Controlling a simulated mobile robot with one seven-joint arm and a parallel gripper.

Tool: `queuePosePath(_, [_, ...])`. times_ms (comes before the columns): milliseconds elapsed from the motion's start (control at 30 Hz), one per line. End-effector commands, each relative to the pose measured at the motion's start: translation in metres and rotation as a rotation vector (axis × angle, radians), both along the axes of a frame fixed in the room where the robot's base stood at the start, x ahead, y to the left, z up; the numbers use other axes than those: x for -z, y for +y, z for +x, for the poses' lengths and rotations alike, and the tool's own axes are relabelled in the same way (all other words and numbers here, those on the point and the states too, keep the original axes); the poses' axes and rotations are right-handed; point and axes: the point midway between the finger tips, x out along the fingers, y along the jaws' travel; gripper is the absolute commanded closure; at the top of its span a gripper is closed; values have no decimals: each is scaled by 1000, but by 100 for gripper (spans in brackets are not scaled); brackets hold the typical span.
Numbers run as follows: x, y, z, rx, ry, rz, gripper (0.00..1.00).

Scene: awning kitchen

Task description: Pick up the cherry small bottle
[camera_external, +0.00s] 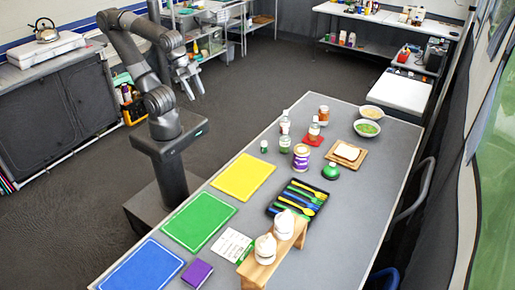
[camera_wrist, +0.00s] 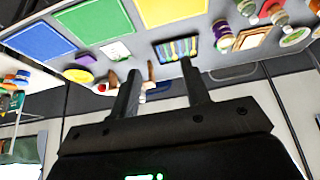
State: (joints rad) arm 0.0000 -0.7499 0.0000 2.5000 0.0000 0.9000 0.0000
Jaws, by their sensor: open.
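Several small bottles stand at the far part of the grey table; which one is the cherry bottle is too small to tell. One clear bottle with a reddish label (camera_external: 314,130) stands on or by a red square. Another clear bottle (camera_external: 285,142) stands to its left, with a similar one (camera_external: 285,122) behind. My gripper (camera_external: 190,84) is raised in the air left of the table, apart from all bottles. In the wrist view its two fingers (camera_wrist: 161,82) are spread and empty. Small bottles (camera_wrist: 247,8) show at that view's upper right.
Coloured mats line the near-left edge.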

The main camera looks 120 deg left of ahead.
Motion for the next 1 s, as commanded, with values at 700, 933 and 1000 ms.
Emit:
queuePosePath(700, [0,1,1,-2,2,0,52])
queuePosePath(933, [-9,22,32,-57,49,3,52])
queuePosePath(1000, [-12,35,48,-85,74,4,52])
